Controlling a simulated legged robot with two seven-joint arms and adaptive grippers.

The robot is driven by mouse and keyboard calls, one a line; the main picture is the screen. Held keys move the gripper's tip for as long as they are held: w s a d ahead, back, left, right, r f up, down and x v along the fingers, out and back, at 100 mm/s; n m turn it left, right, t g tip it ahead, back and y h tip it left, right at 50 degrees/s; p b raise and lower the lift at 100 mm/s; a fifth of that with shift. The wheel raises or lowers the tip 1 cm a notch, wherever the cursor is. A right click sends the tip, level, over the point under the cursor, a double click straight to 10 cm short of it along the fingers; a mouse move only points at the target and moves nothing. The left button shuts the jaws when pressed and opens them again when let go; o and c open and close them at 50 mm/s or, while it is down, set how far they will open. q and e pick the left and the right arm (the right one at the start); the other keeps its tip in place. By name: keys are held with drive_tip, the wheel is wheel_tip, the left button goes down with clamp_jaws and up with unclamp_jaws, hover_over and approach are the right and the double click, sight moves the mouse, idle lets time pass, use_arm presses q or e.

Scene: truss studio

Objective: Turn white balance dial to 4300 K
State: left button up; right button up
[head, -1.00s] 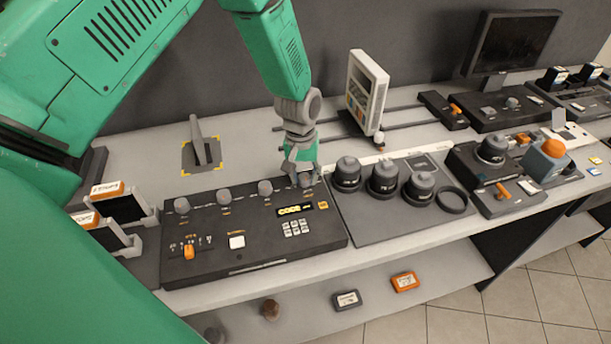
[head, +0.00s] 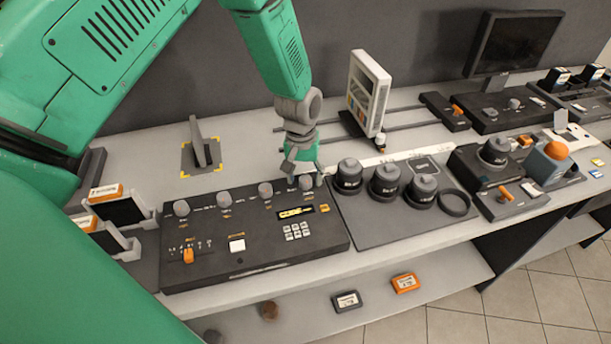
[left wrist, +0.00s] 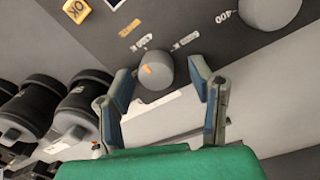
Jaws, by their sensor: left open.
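The black control panel (head: 250,245) lies on the bench with a row of grey dials along its back edge. The rightmost dial (head: 306,182) is at my left gripper (head: 303,168). In the left wrist view this grey dial (left wrist: 154,70) has an orange mark and sits between the two fingers of my left gripper (left wrist: 158,92), apart from both. The gripper is open. A neighbouring dial (left wrist: 270,8) carries a "400" label. My right gripper is not in view.
Black lenses (head: 383,181) stand on a mat to the right of the panel. A white upright device (head: 367,90) stands behind. Battery holders (head: 108,208) are at the left. Two small boxes (head: 347,300) (head: 405,283) lie on the lower shelf.

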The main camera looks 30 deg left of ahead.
sight(304, 176)
use_arm(q)
wheel_tip(304, 176, up, 12)
drive_tip(key=shift+a+f, duration=0.2)
drive_tip(key=shift+a, duration=0.1)
idle(0.5)
